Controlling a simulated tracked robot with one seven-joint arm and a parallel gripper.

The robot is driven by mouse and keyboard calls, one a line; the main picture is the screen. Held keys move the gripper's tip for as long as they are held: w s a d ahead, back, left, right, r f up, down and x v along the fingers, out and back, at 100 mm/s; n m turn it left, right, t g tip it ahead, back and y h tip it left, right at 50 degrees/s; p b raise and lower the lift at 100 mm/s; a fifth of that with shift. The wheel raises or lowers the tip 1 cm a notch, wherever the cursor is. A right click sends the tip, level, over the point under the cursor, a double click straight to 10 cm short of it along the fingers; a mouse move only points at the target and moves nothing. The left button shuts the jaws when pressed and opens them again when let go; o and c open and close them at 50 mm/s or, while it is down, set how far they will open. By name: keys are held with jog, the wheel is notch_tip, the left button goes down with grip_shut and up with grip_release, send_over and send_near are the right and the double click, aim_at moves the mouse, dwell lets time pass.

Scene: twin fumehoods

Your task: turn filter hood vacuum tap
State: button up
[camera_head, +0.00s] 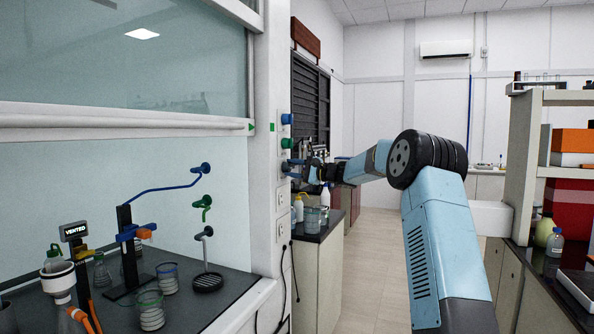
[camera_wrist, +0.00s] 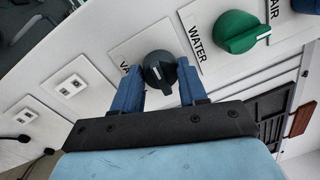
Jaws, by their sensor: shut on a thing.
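The vacuum tap is a dark grey round knob (camera_wrist: 160,69) on a white plate, and its label is partly hidden with only "VA" showing in the wrist view. My gripper (camera_wrist: 161,78) has one blue finger on each side of this knob and is shut on it. In the head view my gripper (camera_head: 293,163) is at the white hood post, below the green knob, and it hides the dark knob there.
A green knob (camera_wrist: 236,31) labelled WATER and a blue knob (camera_wrist: 306,5) labelled AIR sit beside the vacuum tap. Sockets (camera_wrist: 71,85) are on its other side. Glassware and a filter funnel (camera_head: 58,276) stand inside the hood. Bottles (camera_head: 312,218) stand on a bench behind the post.

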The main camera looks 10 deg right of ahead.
jog(key=shift+a+f, duration=0.15)
jog(key=shift+a, duration=0.2)
jog(key=o, duration=0.8)
jog(key=shift+o, duration=1.3)
jog(key=shift+d, duration=0.1)
jog(key=shift+d, duration=0.15)
jog(key=v, duration=1.3)
jog(key=shift+s+d, duration=0.2)
